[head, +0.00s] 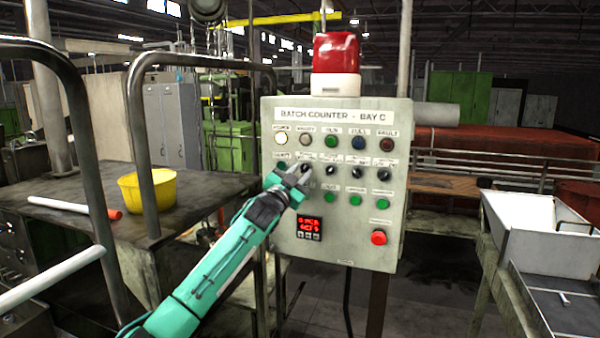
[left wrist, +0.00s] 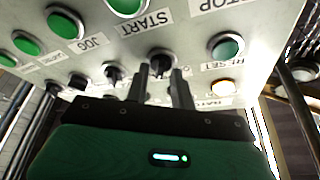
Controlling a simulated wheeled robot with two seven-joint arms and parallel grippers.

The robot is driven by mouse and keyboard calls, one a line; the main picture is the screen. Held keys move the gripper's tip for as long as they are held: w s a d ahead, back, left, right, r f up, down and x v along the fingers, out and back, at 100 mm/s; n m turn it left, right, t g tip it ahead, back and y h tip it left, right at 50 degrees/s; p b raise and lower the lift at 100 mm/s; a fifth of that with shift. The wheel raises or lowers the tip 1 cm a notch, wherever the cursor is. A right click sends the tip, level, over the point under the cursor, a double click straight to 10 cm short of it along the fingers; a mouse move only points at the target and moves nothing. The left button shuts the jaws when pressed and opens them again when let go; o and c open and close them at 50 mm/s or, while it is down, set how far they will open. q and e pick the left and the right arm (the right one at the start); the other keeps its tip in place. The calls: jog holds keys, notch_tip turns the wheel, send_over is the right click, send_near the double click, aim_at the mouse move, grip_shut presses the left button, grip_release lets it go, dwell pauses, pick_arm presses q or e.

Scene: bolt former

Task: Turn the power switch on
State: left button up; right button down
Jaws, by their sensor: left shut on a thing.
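The grey control panel (head: 345,255), titled BATCH COUNTER - BAY C, stands upright ahead. A row of black rotary switches crosses it. My left gripper (head: 303,173) reaches the left end of that row and partly covers the panel there. In the left wrist view its two dark fingers (left wrist: 162,75) are shut on a black switch knob (left wrist: 160,60), one on each side. The label beside that knob is hidden or too blurred to read. The lamp at the top left of the panel (head: 281,139) glows pale yellow. My right gripper is not in view.
Green buttons (head: 355,199) and a red button (head: 378,237) sit below the switches. A red digital display (head: 309,227) is lit. A red beacon (head: 336,53) tops the panel. A metal rail (head: 148,150) and a bench with a yellow bowl (head: 148,189) stand left.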

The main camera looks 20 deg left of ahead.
pick_arm(q)
jog(key=shift+a+r, duration=0.1)
jog(key=shift+r, duration=0.05)
jog(key=o, duration=0.7)
jog(key=shift+c, duration=0.2)
jog(key=o, duration=0.3)
jog(key=shift+w, duration=0.15)
jog(key=shift+w+f, duration=0.15)
jog(key=shift+f, duration=0.1)
jog(key=b+v, duration=0.7)
jog(key=v, duration=0.6)
jog(key=shift+s+a+f, duration=0.1)
jog(key=shift+s, duration=0.3)
jog(key=shift+f, duration=0.1)
